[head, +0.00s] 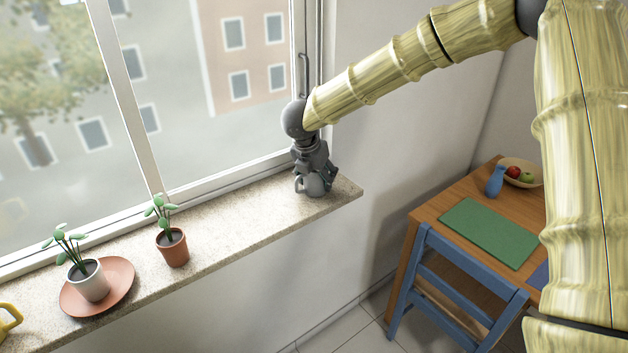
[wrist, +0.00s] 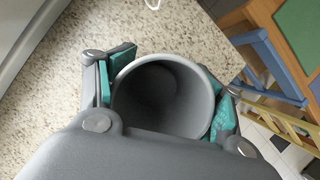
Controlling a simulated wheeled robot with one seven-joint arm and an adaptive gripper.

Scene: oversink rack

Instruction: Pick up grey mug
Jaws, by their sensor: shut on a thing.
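The grey mug (head: 312,186) stands upright on the speckled windowsill (head: 215,222), near its right end. My gripper (head: 314,178) comes down from above and is shut on the mug. In the wrist view the teal pads of my gripper (wrist: 170,92) press on both sides of the mug. Whether the mug's base touches the sill is hard to tell.
Left along the sill are a potted plant (head: 172,247), another plant (head: 91,282) on a terracotta saucer (head: 121,272), and a yellow object (head: 9,320). The window is behind. Below right stand a wooden table (head: 440,212) and blue chair (head: 425,262). The sill's right end is close.

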